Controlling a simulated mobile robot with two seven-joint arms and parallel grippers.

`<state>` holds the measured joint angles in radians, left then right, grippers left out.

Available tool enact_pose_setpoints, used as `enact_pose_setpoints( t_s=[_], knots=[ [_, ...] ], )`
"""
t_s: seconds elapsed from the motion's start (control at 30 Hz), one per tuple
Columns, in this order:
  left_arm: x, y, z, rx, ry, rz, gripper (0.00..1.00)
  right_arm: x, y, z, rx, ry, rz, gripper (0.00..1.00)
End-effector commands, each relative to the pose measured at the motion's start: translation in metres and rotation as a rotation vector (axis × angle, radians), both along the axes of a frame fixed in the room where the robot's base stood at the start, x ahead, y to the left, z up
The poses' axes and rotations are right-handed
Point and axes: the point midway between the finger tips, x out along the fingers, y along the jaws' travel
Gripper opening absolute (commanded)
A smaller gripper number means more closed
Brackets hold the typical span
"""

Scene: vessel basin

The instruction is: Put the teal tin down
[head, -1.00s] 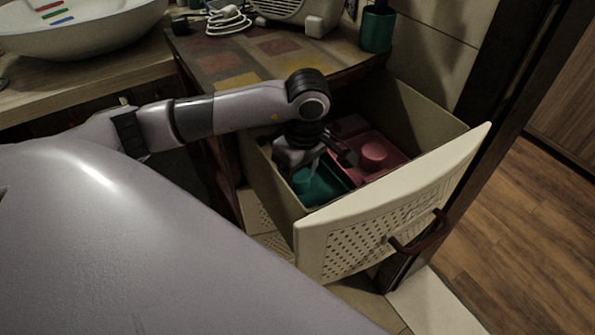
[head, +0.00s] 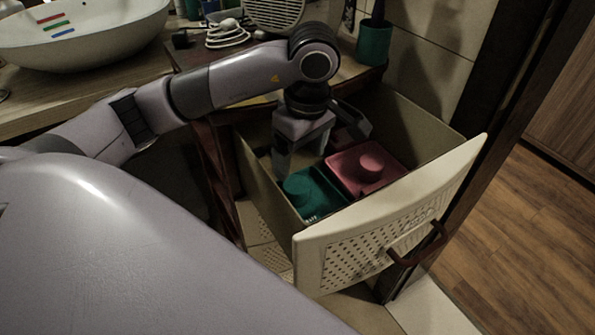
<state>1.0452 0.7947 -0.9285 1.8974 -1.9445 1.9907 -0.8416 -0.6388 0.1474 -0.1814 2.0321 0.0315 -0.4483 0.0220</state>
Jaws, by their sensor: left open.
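The teal tin (head: 299,183) sits in the teal tray (head: 328,205) inside the open drawer. It looks upright, and its far side is partly covered by a finger. My left gripper (head: 317,150) is open and empty above the drawer, its jaws spread. One finger hangs just behind the teal tin; I cannot tell whether it touches. My right gripper is out of view.
A pink tray (head: 346,182) with a pink tin (head: 370,166) lies beside the teal one. The drawer front (head: 390,220) with its dark handle stands pulled out. A teal cup (head: 374,44), a white cable (head: 228,36) and a basin (head: 80,32) are on the counter.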

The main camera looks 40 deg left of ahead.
Motion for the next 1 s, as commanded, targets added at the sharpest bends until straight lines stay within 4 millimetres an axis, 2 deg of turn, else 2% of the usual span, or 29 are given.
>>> enact_pose_setpoints(
  t_s=[0.03,0.2,0.87,1.0],
  knots=[
    [0.000,-0.001,0.011,-0.001,-0.004,-0.001,0.81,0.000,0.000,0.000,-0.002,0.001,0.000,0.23],
    [0.000,-0.003,0.026,0.001,-0.002,-0.001,0.81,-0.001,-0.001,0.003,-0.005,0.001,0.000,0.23],
    [-0.001,-0.004,0.030,0.000,0.000,0.000,0.81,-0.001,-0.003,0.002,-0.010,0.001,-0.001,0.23],
    [-0.001,-0.004,0.042,0.000,0.000,0.000,0.81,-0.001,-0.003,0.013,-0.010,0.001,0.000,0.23]
  ],
)
